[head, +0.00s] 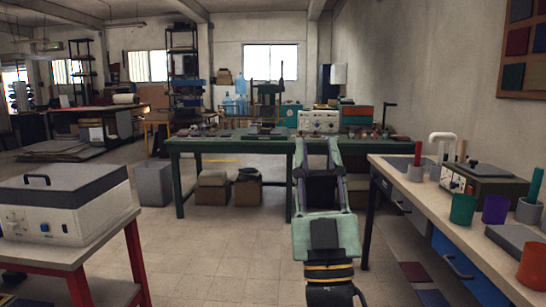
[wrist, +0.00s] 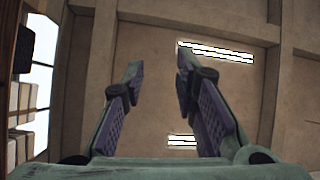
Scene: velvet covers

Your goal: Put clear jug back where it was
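I cannot pick out a clear jug with certainty. Some pale blue, see-through containers (head: 229,106) stand far off by the back wall, too small to tell what they are. My gripper (head: 316,147) is raised in front of me, pointing up, with its two fingers apart. In the wrist view my gripper (wrist: 159,66) has nothing between its fingers, only the ceiling and lights beyond.
A bench (head: 390,172) at right holds orange, green and purple cups (head: 495,209) and a boxy device (head: 484,186). A red-framed table (head: 120,226) at left bears a lidded white machine (head: 62,204). A green workbench (head: 240,146) stands ahead. Floor between is clear.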

